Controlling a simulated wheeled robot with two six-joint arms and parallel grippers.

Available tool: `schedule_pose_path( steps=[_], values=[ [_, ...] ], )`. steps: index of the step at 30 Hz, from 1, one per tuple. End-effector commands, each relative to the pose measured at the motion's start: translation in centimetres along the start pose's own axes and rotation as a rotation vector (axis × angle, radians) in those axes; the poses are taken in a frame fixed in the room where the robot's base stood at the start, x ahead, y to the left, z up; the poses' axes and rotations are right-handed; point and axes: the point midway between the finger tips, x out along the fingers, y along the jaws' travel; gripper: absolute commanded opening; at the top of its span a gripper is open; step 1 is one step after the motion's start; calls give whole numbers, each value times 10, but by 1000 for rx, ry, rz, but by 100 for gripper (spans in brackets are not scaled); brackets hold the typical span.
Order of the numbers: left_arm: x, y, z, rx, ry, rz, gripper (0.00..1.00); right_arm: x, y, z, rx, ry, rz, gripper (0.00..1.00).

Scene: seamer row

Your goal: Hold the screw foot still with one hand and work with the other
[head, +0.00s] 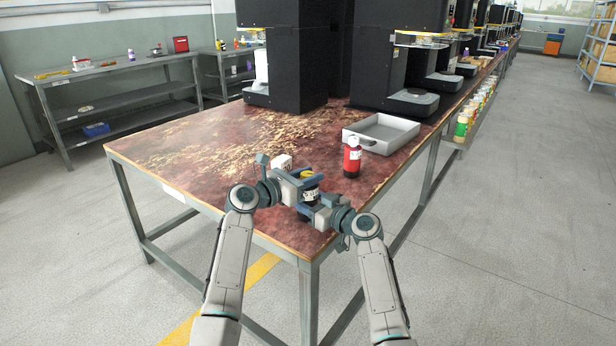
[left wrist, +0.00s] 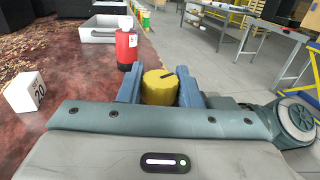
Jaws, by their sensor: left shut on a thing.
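My left gripper (head: 309,183) is shut on a yellow, round-topped piece with a dark slot on top, which I take to be the screw foot (head: 307,174). In the left wrist view, the yellow screw foot (left wrist: 160,88) sits between the two blue fingers. A darker part with a pale marking shows below the yellow top in the head view. My right gripper (head: 311,209) is close beside it, low at the table's front corner. Its fingertips are small and partly hidden, so whether they touch the piece is unclear.
A red bottle (head: 352,158) with a white cap stands behind the grippers. A grey open tray (head: 400,136) lies beyond it. A white numbered cube (left wrist: 24,92) is beside my left gripper. Black machines (head: 296,60) stand at the back.

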Motion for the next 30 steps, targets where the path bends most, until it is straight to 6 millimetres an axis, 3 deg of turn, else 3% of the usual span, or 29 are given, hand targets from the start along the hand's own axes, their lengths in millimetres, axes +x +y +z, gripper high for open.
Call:
schedule_pose_path(
  steps=[7,16,17,19,30],
  values=[
    [0,0,-1,-1,0,103,9,0,0,0,-1,-1,0,26],
    [0,0,-1,0,1,110,9,0,0,0,-1,0,0,26],
    [0,0,-1,0,1,110,37,0,0,0,-1,0,0,26],
    [0,0,-1,0,1,110,51,0,0,0,-1,0,0,26],
    [-4,0,-1,0,0,111,54,0,0,0,-1,0,0,26]
  ],
)
